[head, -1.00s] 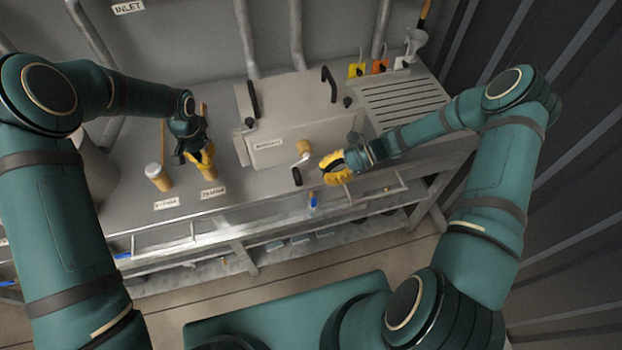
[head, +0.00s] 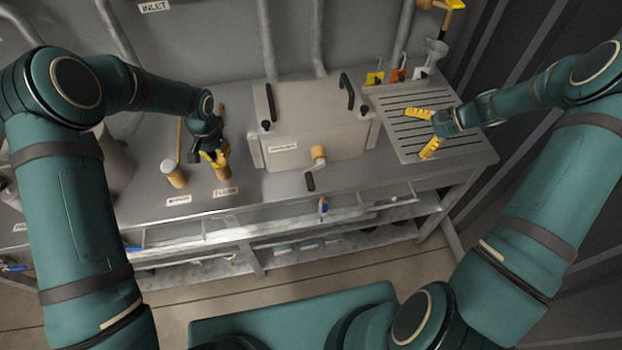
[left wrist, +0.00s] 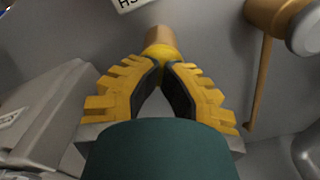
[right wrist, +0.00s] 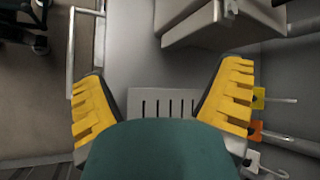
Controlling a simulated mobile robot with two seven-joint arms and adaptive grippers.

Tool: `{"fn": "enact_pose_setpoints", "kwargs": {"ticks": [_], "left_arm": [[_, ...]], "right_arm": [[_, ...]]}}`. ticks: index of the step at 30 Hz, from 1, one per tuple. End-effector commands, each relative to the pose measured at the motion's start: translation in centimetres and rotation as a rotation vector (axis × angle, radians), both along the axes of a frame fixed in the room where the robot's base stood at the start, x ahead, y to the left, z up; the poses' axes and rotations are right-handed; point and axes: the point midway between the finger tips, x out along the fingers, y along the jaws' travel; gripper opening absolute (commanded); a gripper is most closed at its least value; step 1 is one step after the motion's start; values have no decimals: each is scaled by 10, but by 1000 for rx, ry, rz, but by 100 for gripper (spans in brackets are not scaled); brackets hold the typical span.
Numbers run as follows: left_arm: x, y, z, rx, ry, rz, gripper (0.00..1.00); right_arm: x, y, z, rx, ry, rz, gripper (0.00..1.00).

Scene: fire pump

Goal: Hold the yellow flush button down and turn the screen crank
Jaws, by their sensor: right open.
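The yellow flush button (left wrist: 162,52) tops a tan post (head: 222,173) on the left of the bench. My left gripper (head: 212,157) is over it from above. In the left wrist view its fingertips almost meet at the button; their tips partly cover its cap, and I cannot tell how far it is pressed.
A tan post with a white top (head: 173,168) stands left of the flush post. The grey box (head: 300,125) has black handles. The slotted plate (head: 395,110) lies right of it. A rail runs along the bench front.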

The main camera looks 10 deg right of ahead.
Motion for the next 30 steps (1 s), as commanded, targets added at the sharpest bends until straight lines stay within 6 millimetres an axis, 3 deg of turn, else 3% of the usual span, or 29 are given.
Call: {"fn": "enact_pose_setpoints", "kwargs": {"ticks": [5,8,12,16,18,21,27,30], "left_arm": [[-1,0,-1,0,4,0,0],[-1,0,-1,0,4,0,0],[-1,0,-1,1,3,0,0],[-1,0,-1,0,2,0,0],[-1,0,-1,0,2,0,0],[-1,0,-1,0,2,0,0],[-1,0,-1,0,2,0,0],[-1,0,-1,0,2,0,0]], "right_arm": [[5,90,8,45,-158,362,91],[-5,160,14,126,-266,629,91],[-41,260,27,298,-455,1028,91],[-93,335,39,516,-621,1393,91],[-120,359,38,629,-654,1566,91],[-152,374,24,756,-602,1791,91],[-193,374,-13,924,-307,2213,91],[-204,369,-29,982,-105,2412,91]]}}
